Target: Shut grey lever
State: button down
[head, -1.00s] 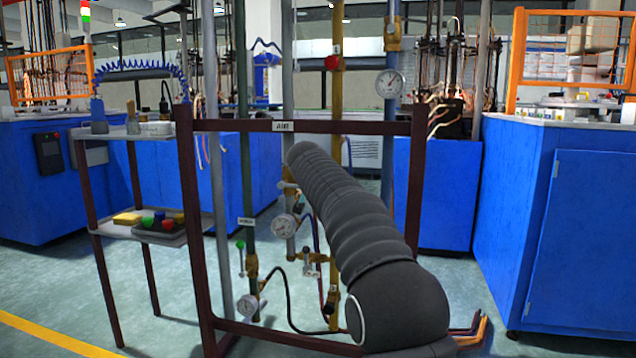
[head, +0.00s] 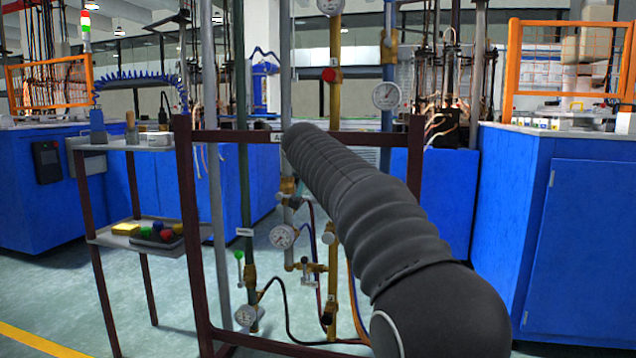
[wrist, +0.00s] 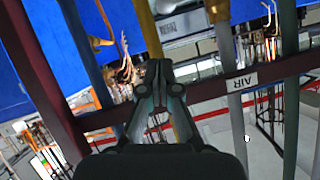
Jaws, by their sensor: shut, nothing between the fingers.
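A grey pipe (head: 289,232) hangs behind a dark red frame in the head view. A brass valve with a small pale grey handle (head: 287,184) sits on it, partly covered by my arm. A second pale grey handle (head: 307,267) sits lower, at the pipe's foot. I cannot tell which is the named lever, nor whether either is open or shut. My gripper (wrist: 160,76) is shut and empty in the wrist view, near the frame's top bar. The grey pipe also shows there, right of the fingers (wrist: 229,58). My arm hides the gripper in the head view.
The dark frame bar (head: 234,136) crosses close to my gripper; its AIR label shows in the wrist view (wrist: 241,82). A yellow pipe (head: 335,120), a green pipe (head: 243,175) and gauges (head: 283,236) crowd the area. A shelf stand (head: 130,140) stands left.

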jog(key=shift+v, duration=1.25)
